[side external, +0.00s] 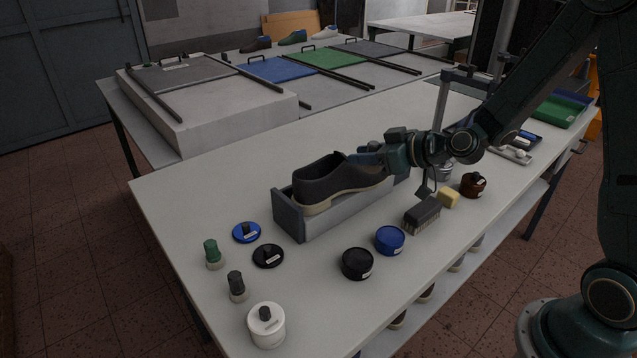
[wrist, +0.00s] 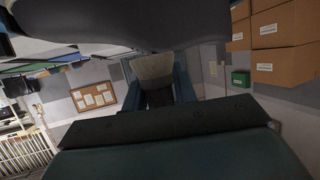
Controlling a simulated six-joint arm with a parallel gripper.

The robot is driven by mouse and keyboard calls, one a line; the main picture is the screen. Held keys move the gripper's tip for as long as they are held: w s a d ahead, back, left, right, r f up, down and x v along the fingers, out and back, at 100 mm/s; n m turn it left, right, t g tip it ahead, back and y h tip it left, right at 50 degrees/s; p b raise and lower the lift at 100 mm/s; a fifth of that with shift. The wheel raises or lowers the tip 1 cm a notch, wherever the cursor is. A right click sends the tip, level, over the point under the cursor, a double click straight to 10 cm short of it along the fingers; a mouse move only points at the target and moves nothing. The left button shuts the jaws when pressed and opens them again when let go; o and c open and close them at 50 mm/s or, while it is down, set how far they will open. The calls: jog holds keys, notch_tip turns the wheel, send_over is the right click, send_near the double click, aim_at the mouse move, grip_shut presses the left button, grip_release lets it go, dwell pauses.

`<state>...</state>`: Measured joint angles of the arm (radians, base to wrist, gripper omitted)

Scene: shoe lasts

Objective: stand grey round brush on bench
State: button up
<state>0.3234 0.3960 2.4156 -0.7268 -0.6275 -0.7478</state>
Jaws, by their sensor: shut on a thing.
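My gripper (side external: 372,156) is above the bench (side external: 200,202), beside the dark shoe. Its blue-grey fingers are shut on the grey round brush (wrist: 157,98). In the wrist view the brush's dark grey handle sits between the fingers and its pale bristles (wrist: 154,68) point away from the palm. In the side view the brush is hidden by the fingers and the shoe. Two other round brushes stand upright at the bench's near left: a green one (side external: 211,253) and a dark one (side external: 236,285).
The dark shoe (side external: 335,184) rests in a grey cradle (side external: 340,211) close by my gripper. Black (side external: 357,264) and blue (side external: 390,240) tins, a block brush (side external: 422,214) and a white jar (side external: 266,324) stand in front. The bench's left end is clear.

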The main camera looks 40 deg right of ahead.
jog(key=r+n+y, duration=0.1)
jog(key=y, duration=0.1)
notch_tip(320, 180, up, 8)
jog(key=f+n+g+y, duration=0.1)
jog(key=n+g+y, duration=0.5)
jog(key=n+g, duration=0.25)
send_over(384, 237)
jog(key=shift+r+n+t, duration=0.25)
jog(key=shift+n+t, duration=0.1)
jog(key=shift+f+y, duration=0.1)
jog(key=shift+y, duration=0.2)
notch_tip(384, 237, down, 15)
jog(key=shift+f, duration=2.2)
